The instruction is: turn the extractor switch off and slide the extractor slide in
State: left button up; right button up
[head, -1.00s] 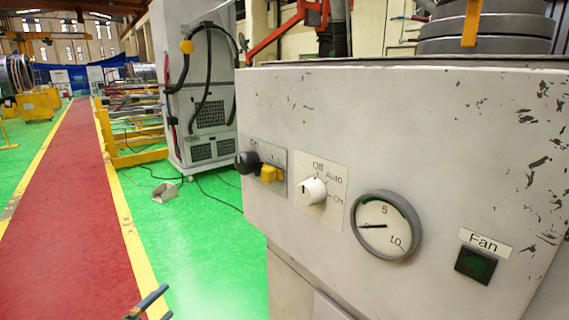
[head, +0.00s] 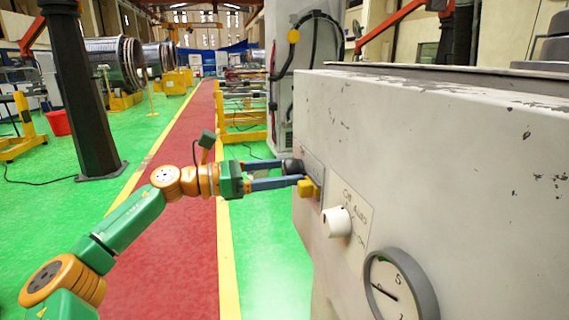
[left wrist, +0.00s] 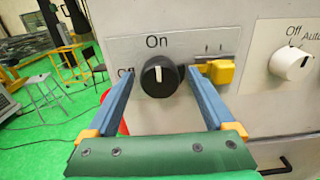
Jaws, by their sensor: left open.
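The extractor switch is a black round knob (left wrist: 160,76) on the grey cabinet's plate. Its white mark points up toward "On"; the "Off" label at its left is partly hidden by a finger. The knob also shows in the head view (head: 291,166). The yellow extractor slide (left wrist: 219,71) is just right of the knob, also seen in the head view (head: 308,188). My left gripper (left wrist: 157,74) is open, one blue finger on each side of the knob; contact cannot be told. The right finger's tip is close beside the slide. My right gripper is not in view.
A white Off/Auto/On knob (head: 336,221) and a round gauge (head: 399,287) are to the right on the cabinet face (head: 440,180). A dark column (head: 88,100) stands at the left. The red walkway (head: 170,250) is clear behind my arm.

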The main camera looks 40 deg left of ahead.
pick_arm(q)
jog(key=shift+c, duration=0.2)
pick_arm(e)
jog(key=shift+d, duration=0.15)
pick_arm(q)
jog(key=shift+s+a, duration=0.1)
jog(key=shift+a, duration=0.05)
jog(key=c, duration=1.3)
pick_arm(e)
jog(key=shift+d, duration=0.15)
